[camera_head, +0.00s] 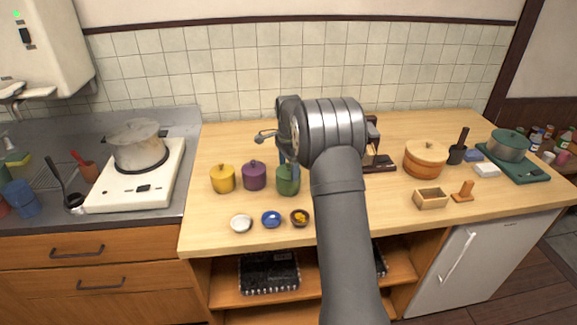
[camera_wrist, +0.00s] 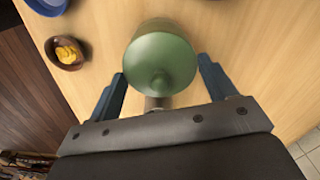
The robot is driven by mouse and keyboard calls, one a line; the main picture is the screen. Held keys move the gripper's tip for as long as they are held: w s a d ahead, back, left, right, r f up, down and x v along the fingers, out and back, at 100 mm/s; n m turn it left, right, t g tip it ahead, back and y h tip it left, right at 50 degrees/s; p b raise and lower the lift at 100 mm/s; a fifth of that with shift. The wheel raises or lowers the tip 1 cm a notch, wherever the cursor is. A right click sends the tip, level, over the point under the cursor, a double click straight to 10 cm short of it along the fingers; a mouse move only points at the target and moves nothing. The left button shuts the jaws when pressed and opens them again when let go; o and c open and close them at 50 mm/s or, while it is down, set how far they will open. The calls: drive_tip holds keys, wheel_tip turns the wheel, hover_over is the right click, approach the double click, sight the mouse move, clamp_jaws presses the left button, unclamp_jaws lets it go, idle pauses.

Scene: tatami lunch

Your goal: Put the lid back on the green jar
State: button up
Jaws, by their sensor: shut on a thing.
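The green jar (camera_head: 288,186) stands upright on the wooden counter, right of the purple jar. My gripper (camera_head: 288,168) points down over it, its blue fingers at the jar's top. In the wrist view the round green lid (camera_wrist: 160,62), with a small knob, lies between the two fingertips of my gripper (camera_wrist: 161,68), which are shut on its sides. The lid is over the jar, and a bit of green shows beyond it. I cannot tell whether the lid rests fully on the rim.
A yellow jar (camera_head: 222,178) and a purple jar (camera_head: 254,175) stand close on the left. A white dish (camera_head: 241,223), a blue dish (camera_head: 271,219) and a brown bowl (camera_head: 299,217) with yellow food sit in front. A wooden tub (camera_head: 426,160) stands to the right.

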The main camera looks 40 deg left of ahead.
idle(0.4)
drive_tip(key=o, duration=1)
drive_tip(key=shift+r, duration=0.1)
drive_tip(key=shift+r, duration=3.4)
clamp_jaws()
drive_tip(key=shift+f, duration=0.35)
